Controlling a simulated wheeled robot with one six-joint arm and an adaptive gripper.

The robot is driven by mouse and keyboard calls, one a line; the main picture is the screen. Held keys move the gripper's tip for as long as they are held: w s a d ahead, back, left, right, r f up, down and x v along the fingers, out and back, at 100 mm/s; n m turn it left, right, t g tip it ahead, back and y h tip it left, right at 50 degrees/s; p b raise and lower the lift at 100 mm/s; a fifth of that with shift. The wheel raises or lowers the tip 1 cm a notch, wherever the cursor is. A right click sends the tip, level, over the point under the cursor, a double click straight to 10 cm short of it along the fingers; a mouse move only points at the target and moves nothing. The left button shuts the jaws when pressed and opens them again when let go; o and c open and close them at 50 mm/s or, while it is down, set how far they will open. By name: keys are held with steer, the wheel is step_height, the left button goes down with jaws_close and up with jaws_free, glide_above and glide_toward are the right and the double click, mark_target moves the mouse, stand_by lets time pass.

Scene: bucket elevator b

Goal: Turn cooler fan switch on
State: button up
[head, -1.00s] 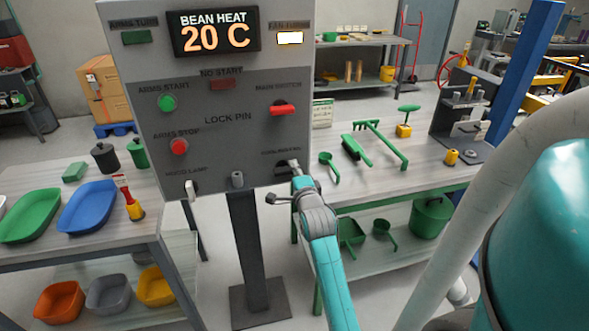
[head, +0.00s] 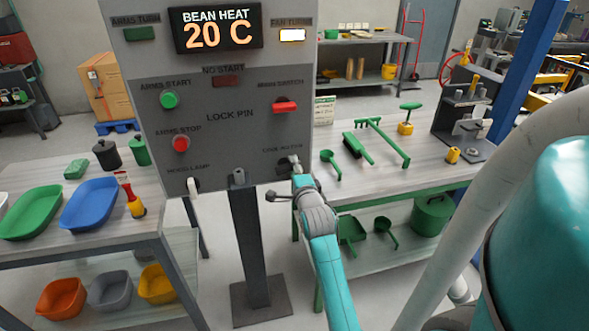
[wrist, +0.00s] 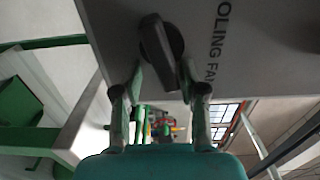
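The cooling fan switch is a dark rotary knob with a long raised grip, at the lower right corner of the grey control panel (head: 220,130). In the wrist view the knob (wrist: 160,45) is large and near, beside the partly visible label "OLING FAN". My gripper (wrist: 162,78) is open, with one finger on each side of the knob's grip and visible gaps between. In the head view my gripper (head: 296,170) is at the panel's lower right corner and mostly hides the knob. A lamp labelled fan turn (head: 292,35) is lit white.
The panel also has a red main switch (head: 285,106), a green button (head: 168,100), a red button (head: 180,143) and a lower left lamp switch (head: 192,186). A workbench with green tools (head: 400,165) stands behind my arm; a table with trays (head: 90,240) stands left.

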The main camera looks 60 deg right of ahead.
mark_target(285, 167)
steer(key=shift+s, duration=0.15)
steer(key=v, duration=1.2)
steer(key=o, duration=0.9)
steer(key=shift+n, duration=0.4)
steer(key=n, duration=0.2)
steer(key=w+n, duration=0.1)
steer(key=n, duration=0.2)
steer(key=shift+w+a+r, duration=0.1)
steer(key=shift+a, duration=0.05)
steer(key=w+d+n, duration=0.2)
steer(key=w+n, duration=0.1)
steer(key=n, duration=0.2)
steer(key=w+d+n, duration=0.3)
steer(key=n, duration=0.2)
steer(key=w+d+n, duration=0.2)
steer(key=w+n, duration=0.1)
steer(key=n, duration=0.2)
steer(key=shift+d+r+n, duration=0.2)
steer(key=shift+d+n, duration=0.1)
steer(key=shift+d, duration=0.05)
